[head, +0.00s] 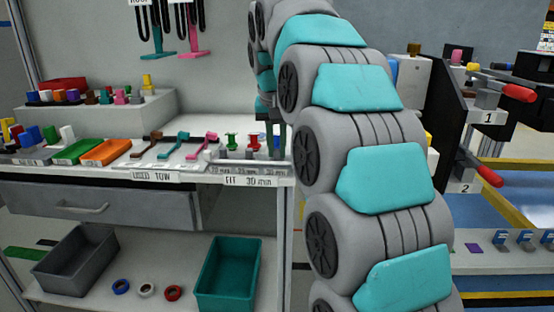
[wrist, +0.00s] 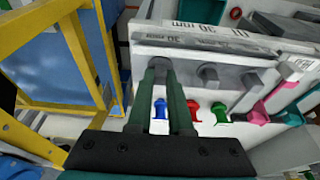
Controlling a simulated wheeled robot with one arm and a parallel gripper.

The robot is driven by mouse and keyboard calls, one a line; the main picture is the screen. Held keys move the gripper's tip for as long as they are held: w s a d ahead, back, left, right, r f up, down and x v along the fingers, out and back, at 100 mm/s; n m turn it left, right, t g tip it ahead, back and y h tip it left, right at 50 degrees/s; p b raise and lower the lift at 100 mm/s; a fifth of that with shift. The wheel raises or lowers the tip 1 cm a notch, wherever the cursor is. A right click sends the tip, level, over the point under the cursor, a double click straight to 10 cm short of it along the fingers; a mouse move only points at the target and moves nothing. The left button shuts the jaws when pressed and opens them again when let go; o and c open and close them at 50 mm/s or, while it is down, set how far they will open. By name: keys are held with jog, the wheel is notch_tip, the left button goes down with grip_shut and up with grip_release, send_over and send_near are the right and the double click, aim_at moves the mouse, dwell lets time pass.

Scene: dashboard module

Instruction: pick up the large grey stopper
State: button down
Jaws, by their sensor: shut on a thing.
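My gripper (wrist: 161,72) points at the bench edge in the wrist view, its two dark green fingers close together. The fingertips are shut on a grey stopper (wrist: 160,66), the leftmost of the grey pieces in that view. The fingers hide part of it, and I cannot tell whether it still touches the bench. In the head view my gripper (head: 272,138) is at the right end of the bench, partly behind my arm, and the held stopper is not clear there.
Two other grey stoppers, a middle one (wrist: 207,75) and a right one (wrist: 250,79), are to the right. Blue (wrist: 160,108), red (wrist: 192,115) and green (wrist: 220,113) pieces stand close by. A yellow frame (wrist: 82,60) is at the left. A teal bin (head: 228,270) sits on the lower shelf.

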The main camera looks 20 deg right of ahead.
aim_at(277, 150)
jog(key=shift+r, duration=0.1)
dwell(0.3)
jog(key=shift+r, duration=1.7)
jog(key=s+r+b, duration=0.1)
jog(key=s+b, duration=0.1)
jog(key=s, duration=1.4)
jog(key=shift+a+r, duration=0.25)
jog(key=shift+a, duration=0.15)
